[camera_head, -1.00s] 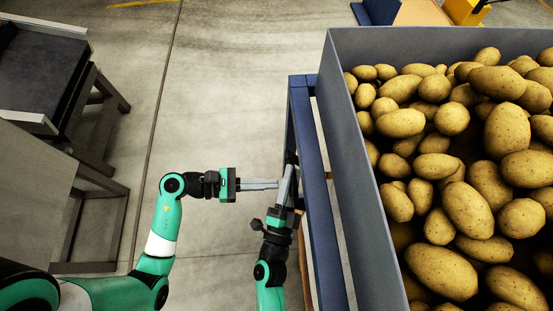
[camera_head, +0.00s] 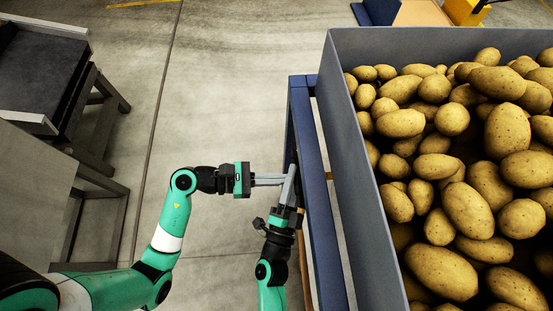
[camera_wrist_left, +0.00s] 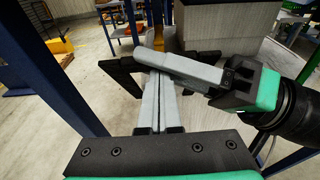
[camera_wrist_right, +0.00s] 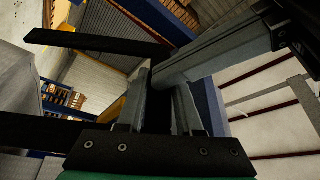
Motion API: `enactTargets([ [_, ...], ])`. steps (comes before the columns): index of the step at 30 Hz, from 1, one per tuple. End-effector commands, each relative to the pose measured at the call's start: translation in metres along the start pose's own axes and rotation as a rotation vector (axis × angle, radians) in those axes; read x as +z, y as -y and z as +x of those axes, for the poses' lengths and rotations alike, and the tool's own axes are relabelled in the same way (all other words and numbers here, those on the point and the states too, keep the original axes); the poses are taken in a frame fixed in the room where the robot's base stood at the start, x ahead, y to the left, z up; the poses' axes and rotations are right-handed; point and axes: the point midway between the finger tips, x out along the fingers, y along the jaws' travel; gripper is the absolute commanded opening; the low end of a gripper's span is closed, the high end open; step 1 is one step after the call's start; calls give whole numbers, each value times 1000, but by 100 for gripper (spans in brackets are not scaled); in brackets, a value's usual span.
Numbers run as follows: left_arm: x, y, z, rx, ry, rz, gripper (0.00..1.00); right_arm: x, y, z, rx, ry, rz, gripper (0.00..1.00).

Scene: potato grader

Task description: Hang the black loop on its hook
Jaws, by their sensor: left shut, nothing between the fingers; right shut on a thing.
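A black loop (camera_wrist_right: 95,42) shows as dark flat bars in the right wrist view. Dark bars also show on both sides of the fingers in the left wrist view (camera_wrist_left: 122,78). My right gripper (camera_head: 291,170) is shut on the loop, beside the blue frame; its fingers also show in the right wrist view (camera_wrist_right: 160,88). My left gripper (camera_head: 283,181) is shut and empty, pointing right, with its tips at the right gripper's fingers. In the left wrist view the right fingers cross just beyond the left fingertips (camera_wrist_left: 158,78).
A blue frame (camera_head: 305,140) stands right of both grippers, close to them. Behind it is a grey bin (camera_head: 352,170) full of potatoes (camera_head: 440,270). A dark tray on a stand (camera_head: 40,70) is at the far left. The floor between is clear.

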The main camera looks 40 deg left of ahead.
Motion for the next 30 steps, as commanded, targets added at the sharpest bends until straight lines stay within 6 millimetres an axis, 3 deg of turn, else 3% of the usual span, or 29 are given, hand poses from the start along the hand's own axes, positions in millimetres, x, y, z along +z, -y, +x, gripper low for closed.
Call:
enactTargets([
  [1, 6, -1, 2, 0, 15, 8, 0, 14, 1, -4, 0, 38, -4, 0],
  [2, 6, -1, 2, 0, 15, 9, 0, 14, 1, -5, 0, 39, -4, 38],
  [6, 7, -1, 1, 0, 17, 9, 0, 14, 0, -5, 1, 40, -5, 63],
  [17, 6, 0, 1, -2, 15, 7, 0, 14, 0, -11, 2, 39, -5, 64],
  [30, 6, -1, 1, 2, 15, 7, 0, 11, 0, -78, 1, 37, -5, 64],
])
